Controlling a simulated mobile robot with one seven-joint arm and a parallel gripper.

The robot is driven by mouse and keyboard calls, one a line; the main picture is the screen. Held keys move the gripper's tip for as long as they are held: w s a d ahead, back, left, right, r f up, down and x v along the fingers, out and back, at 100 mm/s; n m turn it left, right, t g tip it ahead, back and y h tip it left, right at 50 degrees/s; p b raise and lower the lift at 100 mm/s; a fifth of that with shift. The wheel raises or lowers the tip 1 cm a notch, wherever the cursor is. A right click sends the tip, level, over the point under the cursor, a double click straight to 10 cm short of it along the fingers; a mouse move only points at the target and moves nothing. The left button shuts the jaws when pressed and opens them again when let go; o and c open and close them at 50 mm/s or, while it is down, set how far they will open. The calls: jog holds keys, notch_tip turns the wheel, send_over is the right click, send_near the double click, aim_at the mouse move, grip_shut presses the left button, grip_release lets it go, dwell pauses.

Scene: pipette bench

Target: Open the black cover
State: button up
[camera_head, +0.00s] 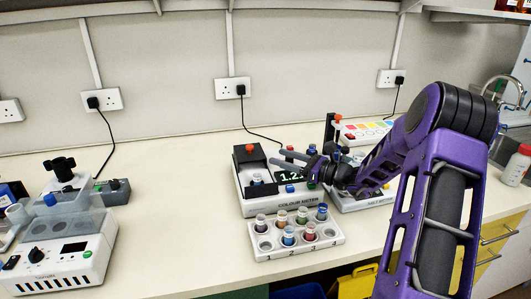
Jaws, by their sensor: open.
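The colour meter (285,204) is a white box on the bench with a lit display. On its left side is a black cover (249,158) with an orange knob on top. It looks tilted up at the back, but I cannot tell how far it is open. I see no contact with the cover. My gripper and wrist hide part of the meter's right side.
A white rack (335,239) with several capped vials stands in front of the meter. A second meter (358,200) stands to the right, partly behind my arm, near a black upright piece (330,130) with an orange knob. Bench at left centre is clear.

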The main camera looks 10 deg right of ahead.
jog(key=v, duration=0.8)
